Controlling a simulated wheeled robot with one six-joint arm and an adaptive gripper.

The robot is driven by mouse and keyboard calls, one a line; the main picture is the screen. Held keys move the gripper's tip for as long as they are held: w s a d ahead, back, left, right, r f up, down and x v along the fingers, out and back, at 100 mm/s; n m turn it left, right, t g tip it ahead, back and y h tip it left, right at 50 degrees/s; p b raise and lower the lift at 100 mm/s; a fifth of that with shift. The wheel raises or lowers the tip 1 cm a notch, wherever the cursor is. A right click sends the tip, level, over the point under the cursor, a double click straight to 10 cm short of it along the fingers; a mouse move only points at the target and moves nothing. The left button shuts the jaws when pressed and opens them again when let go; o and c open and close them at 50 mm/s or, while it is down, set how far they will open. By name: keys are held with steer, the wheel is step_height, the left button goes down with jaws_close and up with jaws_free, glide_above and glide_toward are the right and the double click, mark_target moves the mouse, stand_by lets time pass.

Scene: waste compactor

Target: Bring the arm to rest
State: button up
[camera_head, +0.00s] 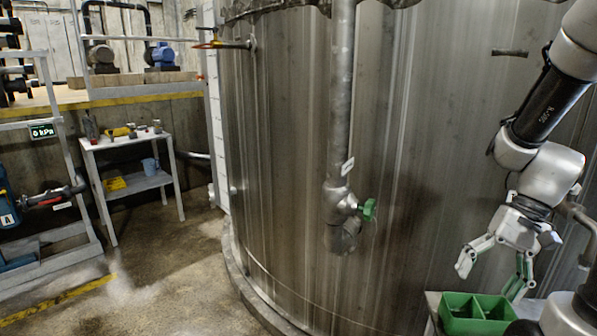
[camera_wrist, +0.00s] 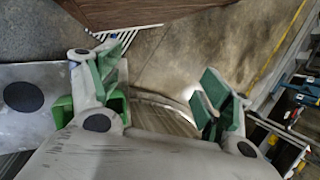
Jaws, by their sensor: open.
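My arm (camera_head: 545,170) hangs at the right side of the head view, in front of a large steel tank (camera_head: 290,130). My gripper (camera_head: 492,272) points down, its fingers spread wide with nothing between them. It is above and beside a green divided bin (camera_head: 475,312). In the wrist view my gripper (camera_wrist: 160,95) shows two green-padded fingers far apart. The floor and the tank's base show between them. Part of the green bin (camera_wrist: 62,110) shows behind the left finger.
A vertical pipe with a green-handled valve (camera_head: 368,209) runs down the tank. A small white table (camera_head: 125,140) with tools stands at the left. A rack (camera_head: 45,180) with a 0 kPa display is at the far left. The floor (camera_head: 150,250) between is clear.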

steer(key=s+r+n+t+h, duration=0.4)
steer(key=r+t, duration=0.2)
steer(key=r, duration=0.7)
steer(key=shift+r+n+h, duration=0.25)
steer(key=shift+n+h, duration=0.05)
steer(key=shift+h, duration=0.1)
